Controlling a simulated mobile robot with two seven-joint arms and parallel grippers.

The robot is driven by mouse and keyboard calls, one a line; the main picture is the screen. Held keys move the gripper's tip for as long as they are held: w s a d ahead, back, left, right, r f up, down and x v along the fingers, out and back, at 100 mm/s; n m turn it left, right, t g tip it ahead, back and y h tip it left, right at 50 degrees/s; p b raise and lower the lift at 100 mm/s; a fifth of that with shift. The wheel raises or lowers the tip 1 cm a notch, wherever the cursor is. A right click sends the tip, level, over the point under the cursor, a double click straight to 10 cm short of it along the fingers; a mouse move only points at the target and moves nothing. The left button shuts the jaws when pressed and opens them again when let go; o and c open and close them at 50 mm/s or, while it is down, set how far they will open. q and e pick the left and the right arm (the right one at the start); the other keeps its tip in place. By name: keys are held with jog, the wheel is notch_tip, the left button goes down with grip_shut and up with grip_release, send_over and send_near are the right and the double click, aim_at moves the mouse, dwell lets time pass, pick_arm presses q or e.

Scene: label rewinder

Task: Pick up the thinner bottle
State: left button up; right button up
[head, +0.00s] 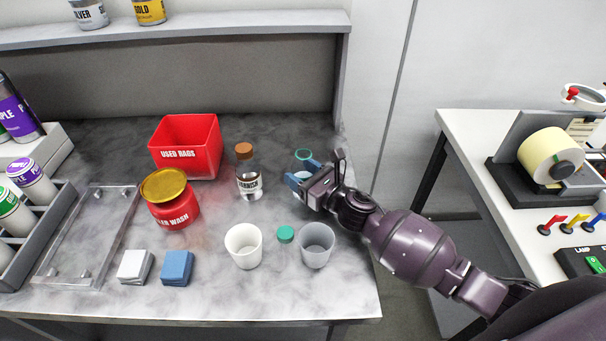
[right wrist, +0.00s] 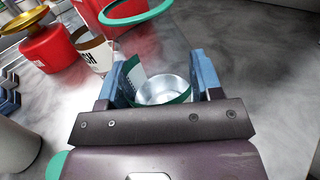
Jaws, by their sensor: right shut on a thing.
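The thinner bottle (head: 304,157) is a clear, open-topped container with a green rim, standing at the right of the counter. In the right wrist view its green rim (right wrist: 138,12) and green-edged label show, and I look down into its inside. My right gripper (head: 307,182) has its blue fingers on both sides of the bottle and is shut on it. The fingers also show in the right wrist view (right wrist: 163,82). The gripper partly hides the bottle in the head view, and I cannot tell whether its base touches the counter. My left gripper is not in view.
A brown-capped bottle (head: 248,183) stands left of my gripper. A green cap (head: 285,234) lies between a white cup (head: 243,246) and a grey cup (head: 317,246). A red rag bin (head: 186,146) and red wash jar (head: 174,204) stand farther left. A shelf panel (head: 342,75) rises behind.

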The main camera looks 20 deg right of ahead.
aim_at(311, 170)
jog(key=shift+r, duration=0.2)
jog(key=shift+r+p, duration=0.5)
jog(key=shift+r, duration=0.85)
notch_tip(311, 170, up, 17)
jog(key=p, duration=0.3)
jog(key=shift+f, duration=0.15)
